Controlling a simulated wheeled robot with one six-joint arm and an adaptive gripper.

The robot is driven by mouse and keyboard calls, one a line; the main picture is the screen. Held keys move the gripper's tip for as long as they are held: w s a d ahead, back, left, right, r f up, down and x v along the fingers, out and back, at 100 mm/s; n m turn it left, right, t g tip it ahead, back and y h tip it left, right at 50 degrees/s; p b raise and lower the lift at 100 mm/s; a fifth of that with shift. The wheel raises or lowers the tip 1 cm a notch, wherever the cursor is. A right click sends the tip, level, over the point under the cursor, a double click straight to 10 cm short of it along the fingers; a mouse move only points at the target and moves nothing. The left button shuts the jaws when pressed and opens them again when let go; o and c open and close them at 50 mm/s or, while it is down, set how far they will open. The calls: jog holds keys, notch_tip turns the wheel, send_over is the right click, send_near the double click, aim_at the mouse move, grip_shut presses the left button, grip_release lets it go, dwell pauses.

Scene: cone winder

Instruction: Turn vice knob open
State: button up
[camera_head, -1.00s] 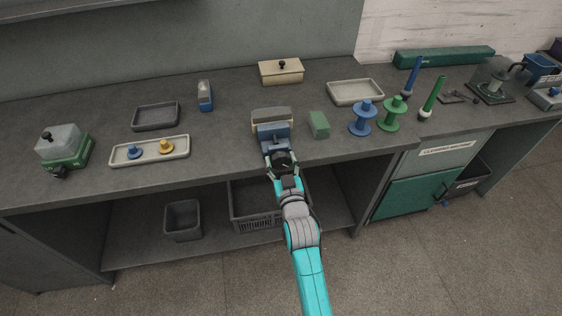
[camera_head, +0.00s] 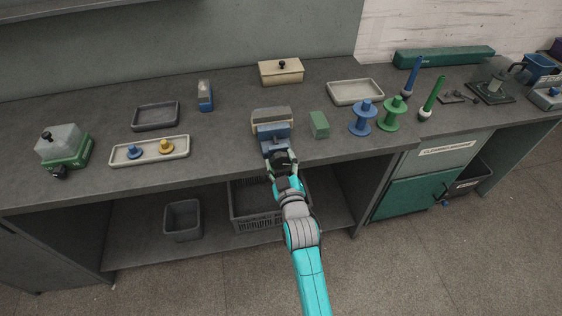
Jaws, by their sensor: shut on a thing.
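The vice (camera_head: 272,128) stands near the front edge of the bench, with a beige rear block and a blue front jaw. Its knob faces the front and is mostly hidden by my gripper. My gripper (camera_head: 281,162) is at the front of the vice, shut on the knob. The arm reaches up to it from below the bench edge. I cannot tell the knob's exact angle or how wide the vice jaws stand.
A green block (camera_head: 319,125) stands close to the right of the vice, with a blue spool (camera_head: 363,118) and a green spool (camera_head: 391,114) beyond. A tray with small spools (camera_head: 150,150) lies to the left. A grey crate (camera_head: 240,213) sits on the shelf below.

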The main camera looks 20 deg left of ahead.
jog(key=o, duration=1.2)
jog(key=shift+c, duration=0.2)
jog(key=v, duration=1.2)
